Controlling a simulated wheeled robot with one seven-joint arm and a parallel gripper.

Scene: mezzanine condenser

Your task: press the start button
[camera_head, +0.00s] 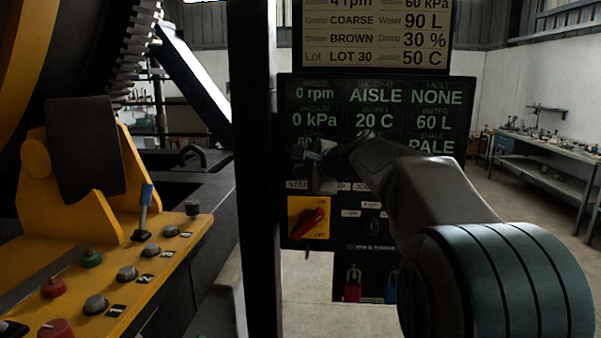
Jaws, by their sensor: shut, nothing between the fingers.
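My gripper (318,160) is in front of the dark control panel (284,130), just below its green readouts. Its fingers are shut and empty, and they are small and dim in this view. A label that seems to begin with "STA" (297,185) shows just below the gripper. The button that belongs to this label cannot be made out; the gripper covers that part of the panel. Whether the fingertips touch the panel cannot be told. A green button (91,258) also sits on the yellow console at the left, apart from the gripper.
Below the gripper is a red rotary switch (308,222) on a yellow plate. Red (352,284) and blue (391,287) padlocks hang lower down. A dark post (259,200) stands left of the panel. The yellow console (190,238) carries several knobs and a blue-handled lever (145,200).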

